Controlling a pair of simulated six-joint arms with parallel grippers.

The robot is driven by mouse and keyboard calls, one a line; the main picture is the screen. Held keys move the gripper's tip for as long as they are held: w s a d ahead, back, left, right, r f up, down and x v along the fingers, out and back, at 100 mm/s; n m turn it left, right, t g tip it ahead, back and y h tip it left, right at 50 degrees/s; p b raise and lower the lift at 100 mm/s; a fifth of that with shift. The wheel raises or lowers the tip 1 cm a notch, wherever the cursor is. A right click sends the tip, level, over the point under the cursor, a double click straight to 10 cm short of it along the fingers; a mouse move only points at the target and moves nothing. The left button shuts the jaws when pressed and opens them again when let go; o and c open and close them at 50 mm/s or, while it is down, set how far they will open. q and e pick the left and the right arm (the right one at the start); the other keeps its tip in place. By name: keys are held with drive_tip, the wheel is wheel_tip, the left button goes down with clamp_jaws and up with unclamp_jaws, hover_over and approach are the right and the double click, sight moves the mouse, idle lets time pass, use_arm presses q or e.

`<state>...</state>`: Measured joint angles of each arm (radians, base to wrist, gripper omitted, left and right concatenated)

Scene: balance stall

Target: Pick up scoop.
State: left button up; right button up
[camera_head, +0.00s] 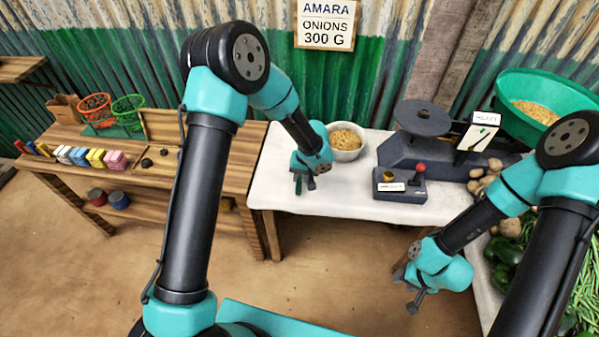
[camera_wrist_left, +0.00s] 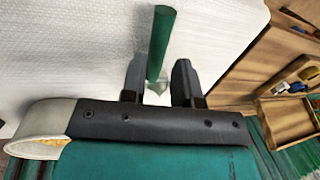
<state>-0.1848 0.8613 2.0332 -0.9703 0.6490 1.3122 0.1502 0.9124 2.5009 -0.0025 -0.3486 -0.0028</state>
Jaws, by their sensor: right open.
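The scoop shows in the left wrist view as a green handle (camera_wrist_left: 161,40) over the white tabletop, with a small bit of metal at its near end. The rest of the scoop is hidden behind my gripper body. My left gripper (camera_head: 304,188) is low over the white table's left part; in the left wrist view its two dark fingers (camera_wrist_left: 158,84) stand apart on either side of the handle, with gaps visible. In the head view a bit of green handle (camera_head: 298,187) shows at the fingertips. My right gripper (camera_head: 414,302) is open and empty, in front of the table.
A white bowl of grain (camera_head: 345,145) stands close behind my left gripper. A dark scale (camera_head: 425,140), a small box with a red-knobbed lever (camera_head: 400,187) and a green pan of grain (camera_head: 540,100) are to the right. A wooden bench (camera_head: 235,165) stands left.

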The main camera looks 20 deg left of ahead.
sight(299, 182)
use_arm(q)
drive_tip(key=shift+f, duration=0.1)
drive_tip(key=shift+w+a+f, duration=0.1)
drive_tip(key=shift+a+f, duration=0.05)
drive_tip(key=shift+f, duration=0.7)
drive_tip(key=shift+w+a+f, duration=0.1)
drive_tip(key=shift+a+f, duration=0.1)
drive_tip(key=shift+f, duration=0.6)
drive_tip(key=shift+a+f, duration=0.15)
drive_tip(key=shift+f, duration=0.7)
drive_tip(key=shift+c, duration=0.3)
clamp_jaws()
